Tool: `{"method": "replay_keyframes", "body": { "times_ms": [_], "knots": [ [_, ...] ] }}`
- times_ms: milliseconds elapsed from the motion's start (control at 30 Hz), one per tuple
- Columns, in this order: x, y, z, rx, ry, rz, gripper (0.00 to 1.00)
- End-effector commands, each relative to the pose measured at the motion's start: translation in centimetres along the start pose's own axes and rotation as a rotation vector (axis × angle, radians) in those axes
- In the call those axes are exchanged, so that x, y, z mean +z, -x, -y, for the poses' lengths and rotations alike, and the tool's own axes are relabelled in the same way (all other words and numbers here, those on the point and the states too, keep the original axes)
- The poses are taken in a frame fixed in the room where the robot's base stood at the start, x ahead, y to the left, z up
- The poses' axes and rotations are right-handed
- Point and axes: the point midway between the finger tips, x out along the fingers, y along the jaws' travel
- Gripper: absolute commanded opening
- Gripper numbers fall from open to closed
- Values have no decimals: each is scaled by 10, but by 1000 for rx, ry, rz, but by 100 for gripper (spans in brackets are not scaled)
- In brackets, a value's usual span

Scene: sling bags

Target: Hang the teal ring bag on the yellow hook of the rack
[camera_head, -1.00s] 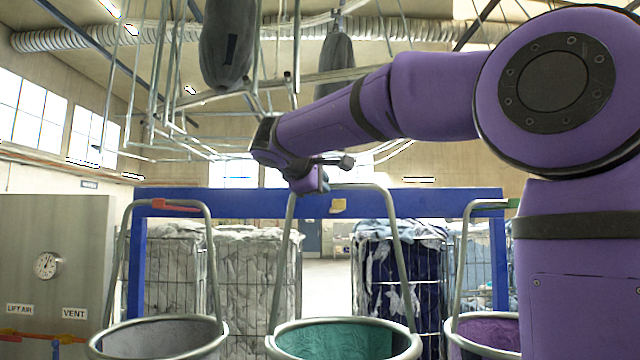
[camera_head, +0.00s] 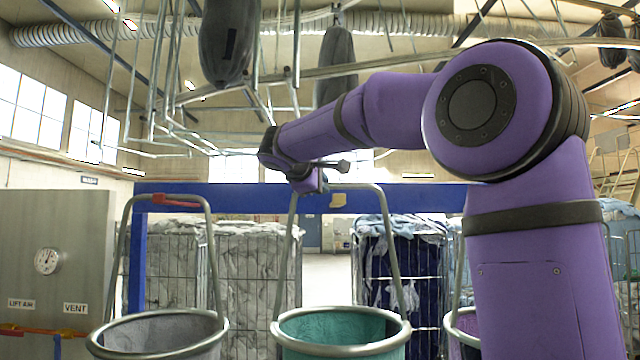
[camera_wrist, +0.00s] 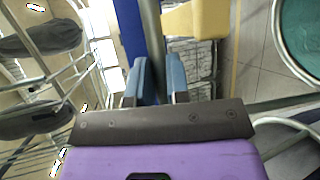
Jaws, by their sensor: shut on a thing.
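The teal ring bag (camera_head: 340,328) is in the middle of the head view, with a round metal rim and a tall grey tube handle (camera_head: 393,250). My gripper (camera_head: 312,186) is shut on the upper left of this handle. In the wrist view the blue fingers (camera_wrist: 155,80) stand on either side of the tube, and the bag's teal lining (camera_wrist: 303,40) shows at the right edge. The yellow hook (camera_head: 338,201) is on the rack's blue bar (camera_head: 240,200). It appears inside the handle loop, just below its top. I cannot tell whether they touch.
A grey bag (camera_head: 160,336) stands at left, its handle top at a red hook (camera_head: 175,200). A purple-lined bag (camera_head: 465,325) at right is partly hidden by my arm. Wire cages of laundry (camera_head: 250,260) stand behind the rack. Dark bags (camera_head: 228,40) hang overhead.

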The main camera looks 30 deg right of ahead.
Motion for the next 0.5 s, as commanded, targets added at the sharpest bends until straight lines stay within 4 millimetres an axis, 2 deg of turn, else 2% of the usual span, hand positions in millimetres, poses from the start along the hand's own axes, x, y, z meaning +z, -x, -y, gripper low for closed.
{"method": "replay_keyframes", "body": {
  "times_ms": [200, 500],
  "knots": [
    [-5, -12, -2, 1, 0, 1, 0],
    [-7, -16, 14, 1, 0, 1, 0]
  ]
}}
